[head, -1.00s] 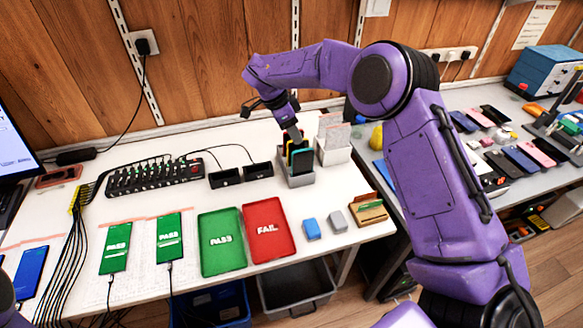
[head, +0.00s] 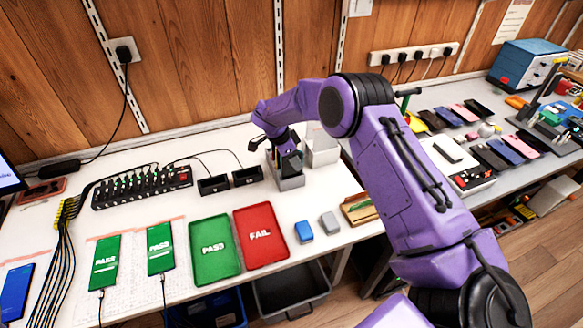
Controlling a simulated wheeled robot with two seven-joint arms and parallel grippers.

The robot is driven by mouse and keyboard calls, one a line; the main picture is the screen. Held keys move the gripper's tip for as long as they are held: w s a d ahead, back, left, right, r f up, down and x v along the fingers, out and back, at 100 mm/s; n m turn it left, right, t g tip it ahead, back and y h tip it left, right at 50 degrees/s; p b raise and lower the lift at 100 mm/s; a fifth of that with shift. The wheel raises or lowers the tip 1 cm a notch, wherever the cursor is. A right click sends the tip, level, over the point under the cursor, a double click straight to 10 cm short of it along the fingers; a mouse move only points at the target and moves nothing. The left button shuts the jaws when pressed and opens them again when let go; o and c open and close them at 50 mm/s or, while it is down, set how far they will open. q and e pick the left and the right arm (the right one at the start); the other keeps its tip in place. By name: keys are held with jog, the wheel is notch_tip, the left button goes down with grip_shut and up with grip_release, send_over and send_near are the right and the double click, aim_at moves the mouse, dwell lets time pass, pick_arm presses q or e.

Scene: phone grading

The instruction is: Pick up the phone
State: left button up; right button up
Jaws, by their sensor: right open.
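My right gripper (head: 287,153) points down at a grey rack (head: 291,183) near the back of the white table. It is open, with its fingers at the upright dark phones (head: 291,165) in the rack. The gripper hides much of these phones, and I cannot tell whether the fingers touch one. Two phones with green PASS screens (head: 106,262) (head: 160,248) lie at the front left. A phone with a blue screen (head: 16,290) lies at the far left. My left gripper is not in view.
A green PASS tray (head: 213,270) and a red FAIL tray (head: 278,258) lie mid-table.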

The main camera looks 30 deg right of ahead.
grip_shut()
